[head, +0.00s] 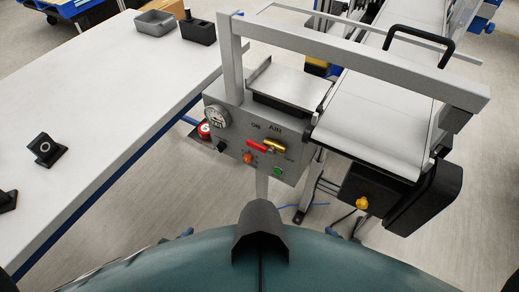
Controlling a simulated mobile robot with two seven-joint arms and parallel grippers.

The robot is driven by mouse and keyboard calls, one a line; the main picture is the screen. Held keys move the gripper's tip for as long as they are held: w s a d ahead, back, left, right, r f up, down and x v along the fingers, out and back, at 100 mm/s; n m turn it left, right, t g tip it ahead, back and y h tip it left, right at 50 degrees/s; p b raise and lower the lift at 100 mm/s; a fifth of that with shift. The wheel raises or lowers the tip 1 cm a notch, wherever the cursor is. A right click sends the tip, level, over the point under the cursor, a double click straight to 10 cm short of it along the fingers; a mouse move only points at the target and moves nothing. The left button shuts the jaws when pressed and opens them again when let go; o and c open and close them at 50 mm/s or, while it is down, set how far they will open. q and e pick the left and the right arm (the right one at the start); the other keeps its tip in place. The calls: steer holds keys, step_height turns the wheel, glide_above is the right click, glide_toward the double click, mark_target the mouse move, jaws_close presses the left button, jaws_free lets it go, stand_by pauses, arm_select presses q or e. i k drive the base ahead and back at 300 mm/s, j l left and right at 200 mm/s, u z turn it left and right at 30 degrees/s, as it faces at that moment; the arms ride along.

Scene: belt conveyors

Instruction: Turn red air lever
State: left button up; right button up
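The red air lever (257,147) is on the front of a grey control panel (238,128), below the printed words "ON" and "AIR". It lies roughly sideways, pointing left from a brass-coloured valve body (276,146). Neither of my grippers shows in the head view, and nothing touches the lever.
The panel also carries a pressure gauge (216,116), a red emergency knob (204,129), an orange knob (248,158) and a green button (278,171). A metal frame (360,62) spans above it. A conveyor (375,125) stands right, a white table (90,110) left.

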mark_target(271, 151)
steer(key=i+j+z, duration=0.15)
steer(key=j, duration=0.25)
steer(key=j+z, duration=0.15)
steer(key=j, duration=0.25)
steer(key=i+j+z, duration=0.15)
steer(key=j, duration=0.3)
